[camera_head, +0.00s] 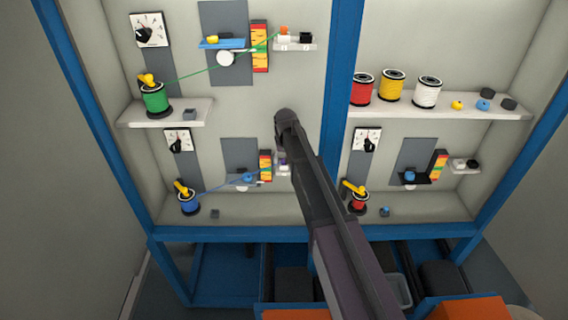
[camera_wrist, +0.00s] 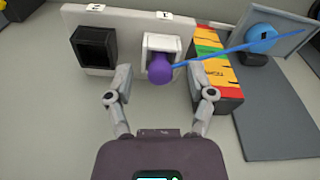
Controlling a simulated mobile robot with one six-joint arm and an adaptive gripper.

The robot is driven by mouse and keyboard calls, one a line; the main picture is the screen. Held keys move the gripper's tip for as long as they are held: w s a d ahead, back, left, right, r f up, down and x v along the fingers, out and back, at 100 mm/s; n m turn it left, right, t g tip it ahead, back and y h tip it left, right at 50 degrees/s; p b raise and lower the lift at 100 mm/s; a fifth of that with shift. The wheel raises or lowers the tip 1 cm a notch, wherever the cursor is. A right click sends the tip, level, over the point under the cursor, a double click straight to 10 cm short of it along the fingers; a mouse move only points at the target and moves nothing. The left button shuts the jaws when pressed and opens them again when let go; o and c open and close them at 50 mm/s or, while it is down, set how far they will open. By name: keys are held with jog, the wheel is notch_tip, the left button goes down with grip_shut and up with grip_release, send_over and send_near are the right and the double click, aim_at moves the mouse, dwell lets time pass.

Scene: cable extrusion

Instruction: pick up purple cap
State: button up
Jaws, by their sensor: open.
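The purple cap (camera_wrist: 160,70) shows in the wrist view, sitting at the front of a white square holder (camera_wrist: 161,42). A blue cable (camera_wrist: 215,54) runs from the cap's right side toward a blue round part (camera_wrist: 262,38). My gripper (camera_wrist: 160,92) is open, with one finger on each side of the cap and slightly in front of it. I cannot tell whether a finger touches the cap or the cable. In the head view my arm (camera_head: 330,200) reaches to the lower left section and hides most of my gripper; a small purple spot (camera_head: 282,163) shows beside the arm.
A black square holder (camera_wrist: 95,47) stands left of the white one on the same pale bracket (camera_wrist: 120,18). A striped coloured block (camera_wrist: 215,70) stands close to the right finger. In the head view, blue frame posts (camera_head: 340,70) divide the cabinet, and a blue spool (camera_head: 188,202) stands at left.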

jog(key=c, duration=0.9)
jog(key=shift+c, duration=0.2)
jog(key=shift+r, duration=0.15)
notch_tip(320, 180, up, 2)
jog(key=p, duration=0.2)
jog(key=shift+r+p, duration=0.25)
jog(key=shift+p, duration=0.15)
jog(key=s+r+p, duration=0.2)
jog(key=s, duration=1.4)
jog(key=shift+r, duration=0.15)
